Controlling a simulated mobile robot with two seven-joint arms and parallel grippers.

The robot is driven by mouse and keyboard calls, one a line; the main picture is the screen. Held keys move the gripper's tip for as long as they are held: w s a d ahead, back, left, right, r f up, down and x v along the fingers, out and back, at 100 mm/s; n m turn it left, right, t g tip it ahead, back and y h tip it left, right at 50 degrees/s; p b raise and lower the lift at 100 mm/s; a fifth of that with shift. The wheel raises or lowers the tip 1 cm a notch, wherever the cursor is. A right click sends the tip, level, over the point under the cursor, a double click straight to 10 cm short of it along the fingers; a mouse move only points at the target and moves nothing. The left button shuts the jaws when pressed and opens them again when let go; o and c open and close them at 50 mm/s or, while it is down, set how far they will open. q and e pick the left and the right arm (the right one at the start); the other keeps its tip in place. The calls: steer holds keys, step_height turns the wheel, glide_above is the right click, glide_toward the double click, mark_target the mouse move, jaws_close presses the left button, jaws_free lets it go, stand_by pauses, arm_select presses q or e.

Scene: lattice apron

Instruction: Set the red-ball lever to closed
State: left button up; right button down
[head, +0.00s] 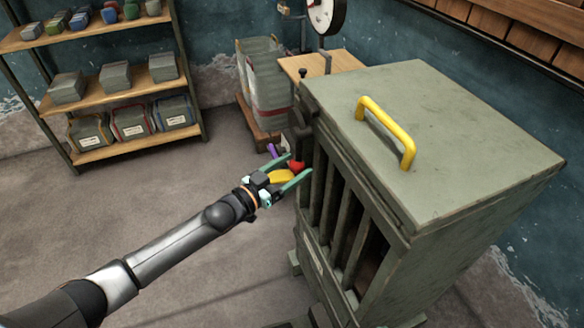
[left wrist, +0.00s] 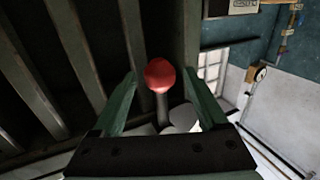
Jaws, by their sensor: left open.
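The red ball (head: 296,166) of the lever shows at the left front side of the grey-green slatted cabinet (head: 470,130). In the left wrist view the red ball (left wrist: 160,74) sits on a short dark stem (left wrist: 162,108) between my fingers. My left gripper (head: 290,170) is open, with its green fingertips on either side of the ball, close to the slats. I cannot tell whether a finger touches it. Part of the lever's mount is hidden behind the gripper. My right gripper is not in view.
A yellow handle (head: 388,130) stands on the cabinet top. Shelves (head: 118,84) with boxes and bags stand at the back left. A grey bin (head: 266,80) and a scale with a round dial (head: 326,14) stand behind the cabinet. The floor at left is clear.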

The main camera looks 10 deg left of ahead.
arm_select(q)
jaws_close()
stand_by(0.5)
stand_by(0.8)
